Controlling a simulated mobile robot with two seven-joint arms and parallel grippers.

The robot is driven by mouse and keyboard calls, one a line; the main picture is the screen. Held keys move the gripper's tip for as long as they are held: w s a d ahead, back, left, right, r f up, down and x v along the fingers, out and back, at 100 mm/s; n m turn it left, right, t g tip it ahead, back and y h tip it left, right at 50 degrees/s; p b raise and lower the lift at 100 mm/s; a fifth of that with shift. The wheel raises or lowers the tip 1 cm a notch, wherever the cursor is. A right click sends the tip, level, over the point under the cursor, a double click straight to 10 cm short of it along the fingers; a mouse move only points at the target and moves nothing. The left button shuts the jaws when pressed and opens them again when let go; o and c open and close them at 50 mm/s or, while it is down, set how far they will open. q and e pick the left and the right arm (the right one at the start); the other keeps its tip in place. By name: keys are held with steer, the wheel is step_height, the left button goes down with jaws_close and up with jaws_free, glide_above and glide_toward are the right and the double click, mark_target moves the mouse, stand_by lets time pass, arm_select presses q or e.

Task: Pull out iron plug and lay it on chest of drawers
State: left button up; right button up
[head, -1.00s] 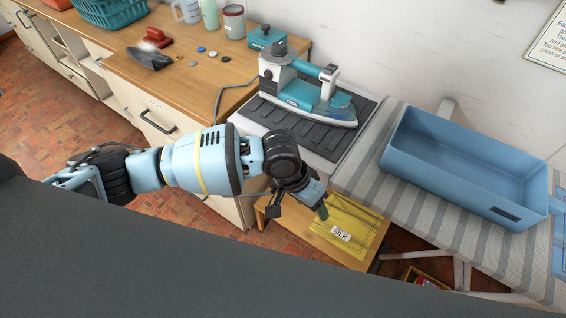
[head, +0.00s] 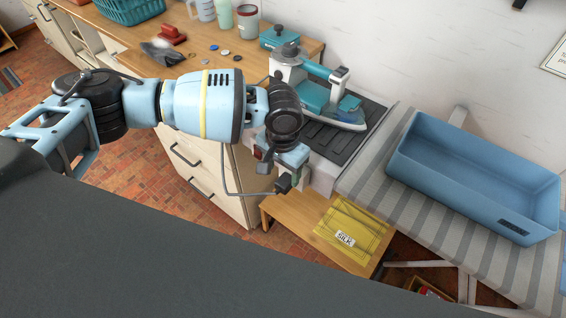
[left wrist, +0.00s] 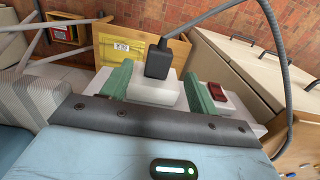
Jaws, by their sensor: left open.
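The black iron plug (left wrist: 158,60) sits in a white socket block (left wrist: 153,92) in the left wrist view. Its grey cord leaves the plug and loops off to the right. My left gripper (left wrist: 158,78) is open, with one green finger on each side of the plug and socket; I see gaps, no grip. In the head view the plug (head: 284,184) shows just below my left gripper (head: 292,172). The teal and white iron (head: 330,105) stands on a dark ribbed rest (head: 335,138). The chest of drawers (head: 210,178) is left of the ironing board, its wooden top partly hidden by my arm. My right gripper is out of view.
A red switch (left wrist: 218,93) is beside the right finger. A blue tub (head: 475,175) stands on the striped board (head: 400,190). A yellow packet (head: 350,232) lies on a low wooden shelf. Small discs, a red brush (head: 172,35) and a teal box (head: 280,38) occupy the wooden top.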

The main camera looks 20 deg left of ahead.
mark_target(282, 183)
arm_select(q)
steer(key=shift+f, duration=2.8)
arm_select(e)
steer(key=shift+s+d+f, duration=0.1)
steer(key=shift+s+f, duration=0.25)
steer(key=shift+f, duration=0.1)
arm_select(q)
steer(key=c, duration=1.1)
steer(key=shift+s, duration=0.1)
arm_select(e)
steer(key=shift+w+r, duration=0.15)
